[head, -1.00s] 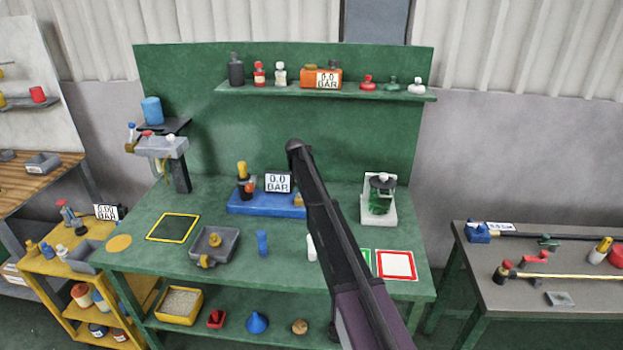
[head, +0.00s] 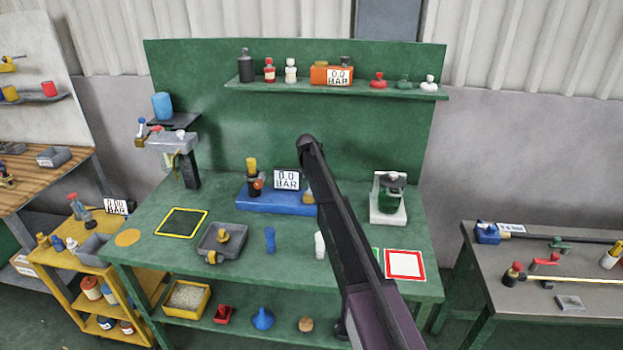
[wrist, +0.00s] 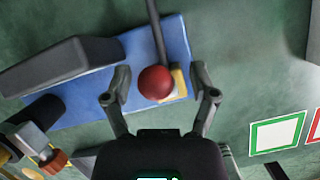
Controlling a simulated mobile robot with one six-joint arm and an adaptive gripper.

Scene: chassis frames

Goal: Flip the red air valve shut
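In the wrist view, my gripper (wrist: 160,70) is open, its two fingers well apart. A red ball knob (wrist: 155,82) shows between them on the near end of a thin dark rod, over the blue base (wrist: 60,105) beside a yellow block. I see no contact between fingers and knob. In the head view, the blue base (head: 270,199) stands on the green bench with a 0.0 BAR display (head: 287,180). My dark arm crosses its right end and hides the knob and my gripper. Another red handle (head: 545,260) shows on the right-hand table. Which part is the valve is not labelled.
A grey display housing (wrist: 60,65) stands left of my gripper, with an orange knob (wrist: 55,160) below it. On the bench are a white bottle (head: 320,245), a blue bottle (head: 270,240), a grey tray (head: 240,240) and a red-framed mat (head: 390,270).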

